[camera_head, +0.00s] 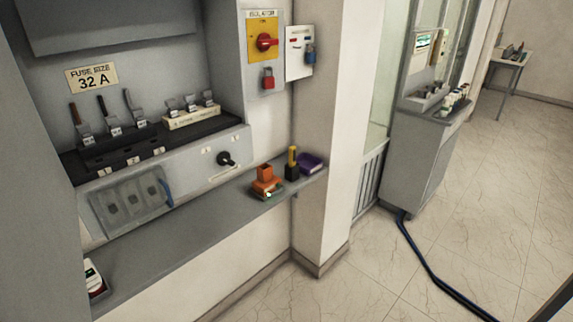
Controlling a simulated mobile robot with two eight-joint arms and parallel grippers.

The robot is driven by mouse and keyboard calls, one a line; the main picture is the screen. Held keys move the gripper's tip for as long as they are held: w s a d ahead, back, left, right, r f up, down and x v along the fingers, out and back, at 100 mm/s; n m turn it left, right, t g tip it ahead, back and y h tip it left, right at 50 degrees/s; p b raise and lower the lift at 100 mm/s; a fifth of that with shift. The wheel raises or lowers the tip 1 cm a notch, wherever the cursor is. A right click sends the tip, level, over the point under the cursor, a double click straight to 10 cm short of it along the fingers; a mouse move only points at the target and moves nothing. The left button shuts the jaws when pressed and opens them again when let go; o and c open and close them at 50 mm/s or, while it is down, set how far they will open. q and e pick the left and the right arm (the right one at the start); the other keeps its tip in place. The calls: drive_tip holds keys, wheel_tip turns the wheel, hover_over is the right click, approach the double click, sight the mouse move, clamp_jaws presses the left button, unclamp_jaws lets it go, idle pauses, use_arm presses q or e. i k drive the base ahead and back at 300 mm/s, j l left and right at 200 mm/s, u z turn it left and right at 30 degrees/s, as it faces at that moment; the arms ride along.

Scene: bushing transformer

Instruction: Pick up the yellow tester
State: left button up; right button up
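Neither of my grippers is in view.
The shelf's middle is bare. A dark cable (428,266) crosses the open floor.

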sight(292, 149)
drive_tip(key=j+u, duration=0.1)
drive_tip(key=u, duration=0.25)
drive_tip(key=k+j+u, duration=0.1)
drive_tip(key=u, duration=0.25)
drive_tip(key=i+l+u, duration=0.2)
drive_tip(key=l+u, duration=0.15)
drive_tip(key=l, duration=0.3)
drive_tip(key=l+u, duration=0.2)
drive_tip(key=l, duration=0.15)
drive_tip(key=i+l+u, duration=0.1)
drive_tip(key=l, duration=0.45)
drive_tip(key=i+l+u, duration=0.1)
drive_tip(key=l, duration=0.45)
drive_tip(key=i+l, duration=0.1)
drive_tip(key=l, duration=1.3)
drive_tip(key=i+l+u, duration=0.1)
drive_tip(key=l, duration=1.3)
